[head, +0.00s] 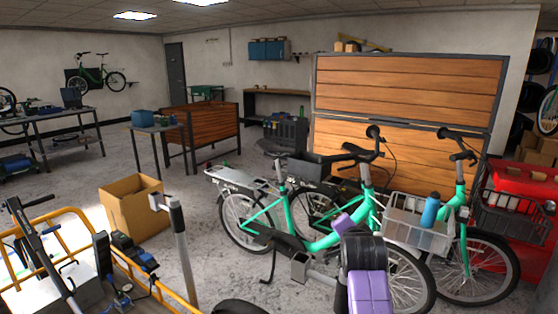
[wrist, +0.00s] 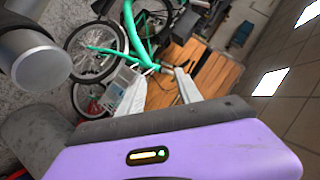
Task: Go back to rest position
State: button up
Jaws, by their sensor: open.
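My gripper (wrist: 161,76) shows in the wrist view with its two pale fingers apart and nothing between them. Its purple body fills the bottom of that view. In the head view, purple and black parts of my arm stand at the lower middle, in front of the green bikes. They cover part of the nearer bike's front wheel. Whether the fingers show in the head view I cannot tell.
Two green cargo bikes (head: 322,240) stand close in front, one with a grey front basket (head: 405,232) and a blue bottle (head: 430,210). A cardboard box (head: 133,211) and yellow railing (head: 70,214) are at left. A wooden panel (head: 405,88) stands behind. Grey floor lies open at centre left.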

jog(key=s+d+f+n+t, duration=0.1)
jog(key=s+f+n+t, duration=0.15)
jog(key=s, duration=0.55)
jog(key=s+d+f+n+t+y, duration=0.1)
jog(key=s+f+n, duration=0.25)
jog(key=s, duration=0.45)
jog(key=s+d+f+n+t, duration=0.15)
jog(key=s+n, duration=0.25)
jog(key=s, duration=0.4)
jog(key=s+a+n+g+y, duration=0.1)
jog(key=s+a+g, duration=0.1)
jog(key=s, duration=3.7)
jog(key=shift+a+f+n+g, duration=0.15)
jog(key=shift+f+n+g, duration=0.25)
jog(key=shift+g, duration=0.2)
